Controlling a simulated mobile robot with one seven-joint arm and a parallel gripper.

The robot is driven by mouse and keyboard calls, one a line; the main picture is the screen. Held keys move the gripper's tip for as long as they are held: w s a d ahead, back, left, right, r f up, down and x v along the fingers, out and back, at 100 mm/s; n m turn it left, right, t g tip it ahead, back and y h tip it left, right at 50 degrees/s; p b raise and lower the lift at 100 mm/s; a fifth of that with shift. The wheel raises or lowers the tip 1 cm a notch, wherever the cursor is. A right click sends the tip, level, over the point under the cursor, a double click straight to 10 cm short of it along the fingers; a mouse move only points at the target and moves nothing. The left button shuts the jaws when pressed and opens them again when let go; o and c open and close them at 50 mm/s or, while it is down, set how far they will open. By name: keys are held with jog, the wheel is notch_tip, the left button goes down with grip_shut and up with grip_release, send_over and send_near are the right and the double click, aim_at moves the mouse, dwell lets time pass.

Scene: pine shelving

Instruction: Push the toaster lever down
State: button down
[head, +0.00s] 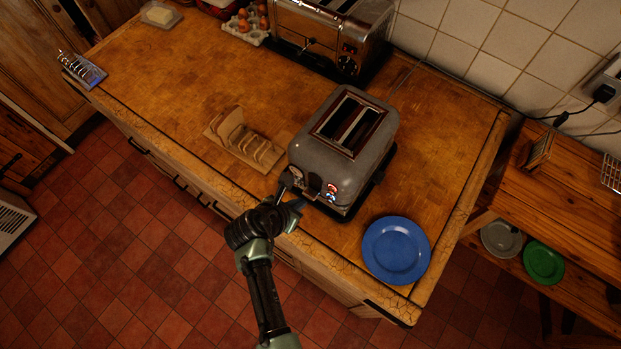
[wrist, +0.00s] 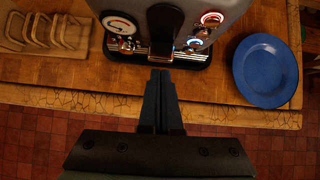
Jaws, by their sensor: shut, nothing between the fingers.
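The grey toaster (head: 374,142) stands on the wooden counter, its two top slots dark with no bread showing. It also shows in the wrist view (wrist: 232,8), with a white dial on the left of its front and glowing red and blue rings on the right. A dark piece (wrist: 164,22) at the middle of the front looks like the lever; its height is hard to tell. My gripper (head: 290,183) is at the toaster's front, shut and empty. In the wrist view its fingertips (wrist: 163,74) point at the front's middle, just below the dark piece; contact cannot be told.
A blue plate (head: 396,250) lies right of the toaster near the counter edge. A wooden toast rack (head: 243,138) stands to its left. A larger chrome toaster (head: 312,32) and eggs (head: 246,24) are behind.

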jog(key=b+v, duration=0.1)
jog(key=v, duration=1.2)
jog(key=shift+s, duration=0.1)
dwell(0.7)
